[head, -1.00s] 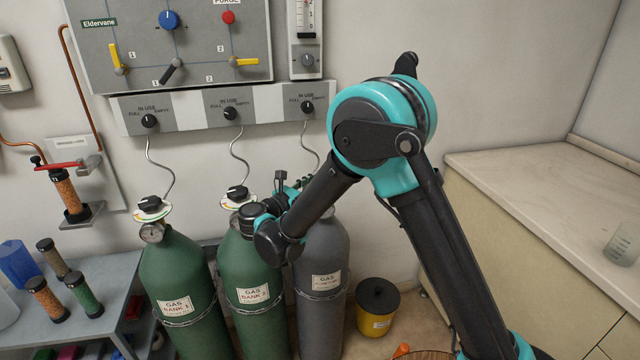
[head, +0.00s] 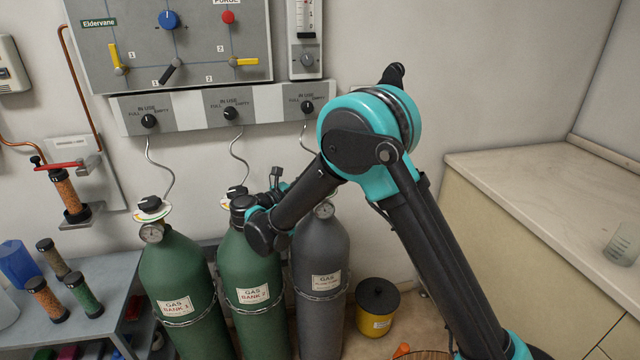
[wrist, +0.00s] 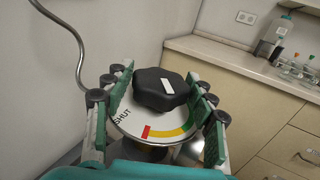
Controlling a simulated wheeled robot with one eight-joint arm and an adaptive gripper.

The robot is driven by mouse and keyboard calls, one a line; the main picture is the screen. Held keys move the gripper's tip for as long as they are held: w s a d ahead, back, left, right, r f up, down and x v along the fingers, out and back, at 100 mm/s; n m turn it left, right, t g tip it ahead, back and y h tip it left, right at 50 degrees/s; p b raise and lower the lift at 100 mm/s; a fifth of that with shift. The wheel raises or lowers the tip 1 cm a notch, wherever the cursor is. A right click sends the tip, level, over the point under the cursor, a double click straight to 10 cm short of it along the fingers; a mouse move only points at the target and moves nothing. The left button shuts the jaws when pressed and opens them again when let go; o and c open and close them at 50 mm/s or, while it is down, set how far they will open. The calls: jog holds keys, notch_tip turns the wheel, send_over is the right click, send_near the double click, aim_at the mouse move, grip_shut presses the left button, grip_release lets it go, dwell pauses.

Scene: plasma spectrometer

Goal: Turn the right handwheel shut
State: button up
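The right handwheel (wrist: 150,97) is a black lobed knob with a white mark on top, seen in the wrist view. It sits over a round white dial (wrist: 146,135) with the word SHUT and a red, yellow and green arc. My gripper (wrist: 160,82) is open, with its green-padded fingers on either side of the handwheel. A narrow gap shows on the left; I cannot tell whether the right finger touches. In the head view my arm hides the fingers and the top of the grey cylinder (head: 320,255), where this handwheel appears to be.
Two green cylinders, Gas Bank 1 (head: 178,270) and Gas Bank 2 (head: 248,265), stand left of the grey one, with black knobs on top. A valve panel (head: 200,65) hangs above. A yellow bin (head: 377,310) and a counter (head: 540,180) are to the right.

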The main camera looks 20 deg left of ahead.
jog(key=shift+o, duration=1)
jog(key=shift+s, duration=0.1)
jog(key=v, duration=1.2)
